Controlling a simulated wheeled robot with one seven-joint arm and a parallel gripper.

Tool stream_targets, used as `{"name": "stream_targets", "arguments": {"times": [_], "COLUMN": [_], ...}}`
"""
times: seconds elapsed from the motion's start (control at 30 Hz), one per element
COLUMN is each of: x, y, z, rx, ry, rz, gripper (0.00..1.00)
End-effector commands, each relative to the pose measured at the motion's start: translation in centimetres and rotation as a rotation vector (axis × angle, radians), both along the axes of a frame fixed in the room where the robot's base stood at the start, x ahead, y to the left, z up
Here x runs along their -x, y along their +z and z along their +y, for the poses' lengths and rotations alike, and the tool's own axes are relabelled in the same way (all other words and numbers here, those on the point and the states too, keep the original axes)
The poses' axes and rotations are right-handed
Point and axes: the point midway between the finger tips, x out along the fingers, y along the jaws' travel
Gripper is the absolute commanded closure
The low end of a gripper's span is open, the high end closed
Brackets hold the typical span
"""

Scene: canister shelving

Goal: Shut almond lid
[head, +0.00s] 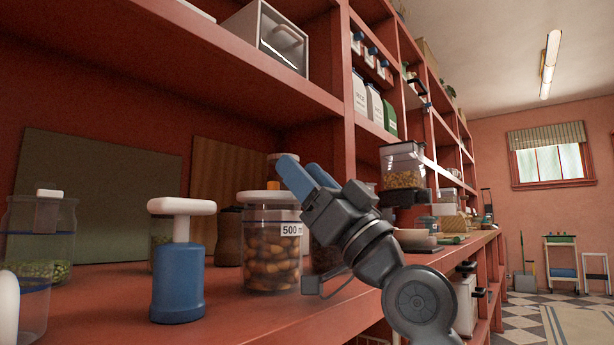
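My gripper (299,169) has two blue fingers pointing up and left, in front of and above the jar's right side. The fingers overlap in this view, so the gap between them is unclear. I see nothing held in them.
A blue canister with a white T-shaped top (178,262) stands left of the jar. A clear container of green contents (40,240) is far left. A dark jar (229,237) stands behind. A shelf upright (338,150) rises behind my gripper.

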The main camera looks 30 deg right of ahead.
Motion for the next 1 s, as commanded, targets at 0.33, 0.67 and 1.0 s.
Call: {"name": "stream_targets", "arguments": {"times": [0.33,0.67,1.0], "x": [0.1,0.4,4.2], "y": [0.3,5.1,8.8], "z": [0.0,-0.7,-6.1], "rx": [0.0,-0.001,0.001], "ry": [-0.001,-0.006,-0.006], "rz": [-0.004,-0.005,-0.005], "gripper": [0.38,0.38,0.38]}}
